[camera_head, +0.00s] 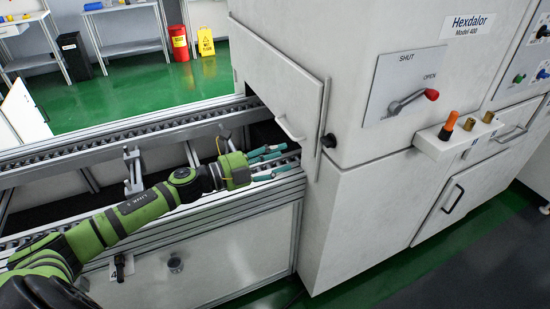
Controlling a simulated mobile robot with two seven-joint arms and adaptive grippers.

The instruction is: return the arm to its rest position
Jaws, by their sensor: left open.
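My left arm comes in from the lower left and reaches across the near side of the conveyor (110,140). My left gripper (277,162) is at its end, with teal fingers spread apart. It is open, and I see nothing between its fingers. It is beside the machine's conveyor opening, just left of the white door (290,95) with its handle. Whether the fingertips touch the rail is too small to tell. My right gripper is not in view.
The machine (360,190) fills the right, with a red-knobbed lever (415,99) near the OPEN mark. A small shelf (458,138) with knobs juts out. Green floor is clear beyond the conveyor.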

